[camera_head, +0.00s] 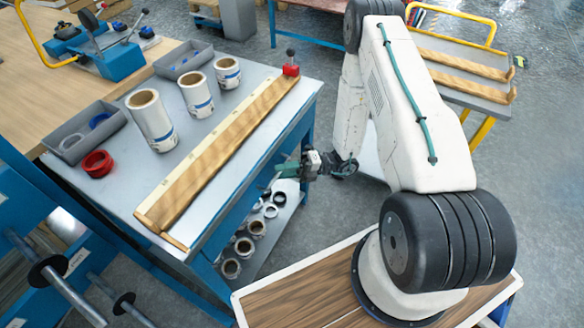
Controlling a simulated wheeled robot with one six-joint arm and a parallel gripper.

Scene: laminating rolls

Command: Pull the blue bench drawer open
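The blue bench (100,190) has a grey metal top and stands left of my arm. Its blue front side (238,212), under the top's edge, faces my base; a drawer outline or handle there is too small to make out. My gripper (278,177) is beside this front side, just below the level of the top, pointing left toward it. Whether its fingers touch the bench or hold anything, and whether they are open or shut, I cannot tell.
On the top stand several white rolls (152,120), grey trays (85,132), a red ring (97,163) and a long wooden strip (215,158). Several rolls (244,247) lie on the lower shelf. A cart (468,80) stands at the upper right. Grey floor (322,215) is clear between bench and base.

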